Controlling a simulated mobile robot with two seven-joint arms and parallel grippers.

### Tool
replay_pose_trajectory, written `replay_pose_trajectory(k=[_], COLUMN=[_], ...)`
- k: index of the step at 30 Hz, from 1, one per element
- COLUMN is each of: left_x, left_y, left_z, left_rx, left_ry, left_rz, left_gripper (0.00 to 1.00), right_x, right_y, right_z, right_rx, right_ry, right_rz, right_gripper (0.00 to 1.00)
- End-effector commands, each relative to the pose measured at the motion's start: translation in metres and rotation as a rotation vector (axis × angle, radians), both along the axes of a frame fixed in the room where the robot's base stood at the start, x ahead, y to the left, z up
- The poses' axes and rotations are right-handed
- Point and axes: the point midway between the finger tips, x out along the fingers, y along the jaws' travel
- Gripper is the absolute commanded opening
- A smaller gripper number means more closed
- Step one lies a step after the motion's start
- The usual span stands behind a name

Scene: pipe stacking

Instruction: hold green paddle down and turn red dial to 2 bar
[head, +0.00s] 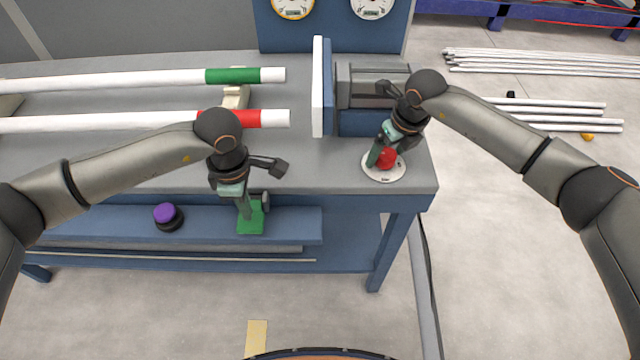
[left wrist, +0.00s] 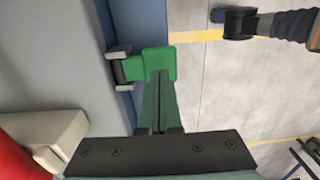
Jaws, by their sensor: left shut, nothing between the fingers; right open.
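The green paddle (head: 252,222) sticks out from the front edge of the workbench on a grey hinge. My left gripper (head: 246,212) is shut and empty, with its fingertips at the paddle from above. In the left wrist view the closed fingers (left wrist: 160,80) overlap the green paddle (left wrist: 158,62); whether they press it is hard to tell. The red dial (head: 387,158) sits on a round white plate (head: 384,173) at the right front corner of the bench. My right gripper (head: 376,156) is open at the dial, one finger in front of it. The scale marks are too small to read.
Two white pipes lie on the bench, one with a green band (head: 232,76), one with a red band (head: 245,118). A blue and grey vise-like block (head: 350,118) stands behind the dial. A purple button (head: 165,212) is left of the paddle. Two gauges (head: 372,6) hang at the back.

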Motion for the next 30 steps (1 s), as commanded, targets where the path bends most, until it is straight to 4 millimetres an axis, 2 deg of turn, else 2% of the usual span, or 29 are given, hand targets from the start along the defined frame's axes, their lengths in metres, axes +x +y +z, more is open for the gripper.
replay_pose_trajectory(k=[14, 30], left_x=[0.000, 0.000], left_y=[0.000, 0.000], left_z=[0.000, 0.000], left_rx=[0.000, 0.000], left_ry=[0.000, 0.000], left_rz=[-0.001, 0.000], left_gripper=[0.00, 0.00], right_x=[0.000, 0.000], right_y=[0.002, 0.002], right_z=[0.002, 0.054], right_rx=[0.004, 0.005], right_ry=[0.000, -0.002], right_rz=[0.003, 0.004], right_gripper=[0.90, 0.90])
